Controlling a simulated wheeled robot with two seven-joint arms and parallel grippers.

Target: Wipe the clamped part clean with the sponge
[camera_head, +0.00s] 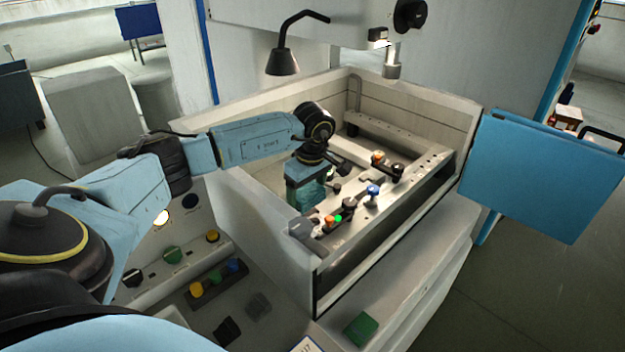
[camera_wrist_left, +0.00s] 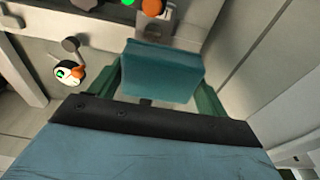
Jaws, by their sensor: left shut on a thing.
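My left gripper (camera_head: 306,201) is inside the open tank, pointing down near its left wall. In the left wrist view, my left gripper (camera_wrist_left: 160,92) has its green fingers shut on a teal block, the sponge (camera_wrist_left: 162,70). In the head view the sponge is hard to tell from the fingers. A metal rail (camera_head: 372,206) with dark clamps and orange, blue and green knobs (camera_head: 338,218) lies to the right of the gripper. I cannot tell clearly which piece is the clamped part, or whether the sponge touches anything. My right gripper is not in view.
The tank's front wall (camera_head: 318,285) and side walls surround the work area. A black lamp (camera_head: 283,60) hangs above the back left. A blue panel (camera_head: 540,175) stands at the right. A green block (camera_head: 361,329) lies on the front ledge. Control knobs (camera_head: 173,254) are at the left.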

